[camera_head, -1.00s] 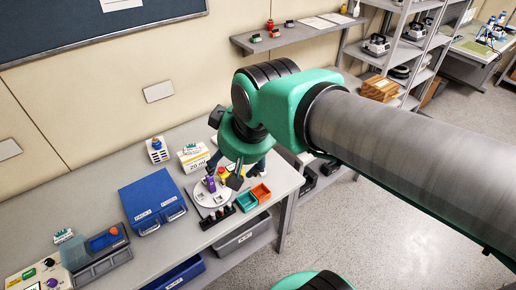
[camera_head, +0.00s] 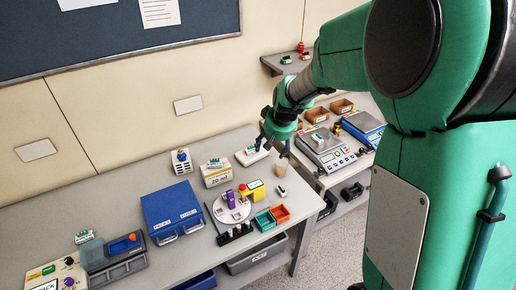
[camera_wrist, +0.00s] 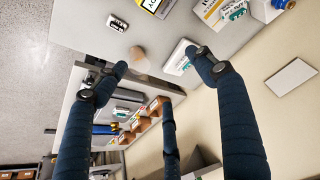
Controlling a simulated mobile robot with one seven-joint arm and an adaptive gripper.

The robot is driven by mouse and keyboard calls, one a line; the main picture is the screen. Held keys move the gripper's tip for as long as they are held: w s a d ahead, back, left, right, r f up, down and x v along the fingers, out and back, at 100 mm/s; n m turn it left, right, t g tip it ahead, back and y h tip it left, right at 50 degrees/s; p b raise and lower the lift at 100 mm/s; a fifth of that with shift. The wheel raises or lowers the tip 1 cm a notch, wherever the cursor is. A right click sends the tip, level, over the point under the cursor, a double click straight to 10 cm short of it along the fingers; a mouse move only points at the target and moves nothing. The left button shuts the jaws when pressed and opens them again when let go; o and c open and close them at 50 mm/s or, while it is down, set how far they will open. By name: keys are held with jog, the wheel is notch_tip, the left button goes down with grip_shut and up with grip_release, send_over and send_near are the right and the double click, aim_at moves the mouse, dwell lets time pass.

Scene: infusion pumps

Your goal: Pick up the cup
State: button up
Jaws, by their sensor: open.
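The cup (camera_head: 283,167), small and tan to whitish, stands on the grey table near its right end in the head view. In the wrist view the cup (camera_wrist: 138,57) shows its tan part and a pale, see-through part, between and beyond the fingertips. My gripper (camera_head: 272,148) is open and empty, just above and a little left of the cup in the head view. In the wrist view its fingers (camera_wrist: 156,62) are spread wide, and the cup appears nearer the left finger. I cannot tell the exact gap between fingers and cup.
A white device (camera_head: 250,155) stands close left of the cup, near one finger. A small white object (camera_head: 281,191) lies in front. Scales (camera_head: 325,148) stand on the adjoining bench to the right.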

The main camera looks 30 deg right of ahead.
jog(key=w+d+f, duration=0.3)
jog(key=d+f, duration=0.7)
jog(key=shift+w+f+m, duration=0.15)
jog(key=shift+f+m, duration=0.2)
jog(key=shift+m, duration=0.05)
send_near(281, 165)
jog(key=shift+a+f+b, duration=0.45)
jog(key=shift+a+f, duration=0.15)
jog(key=shift+f, duration=0.3)
jog(key=shift+b+x, duration=0.45)
jog(key=shift+x, duration=2.15)
jog(key=shift+d, duration=0.15)
jog(key=c, duration=1)
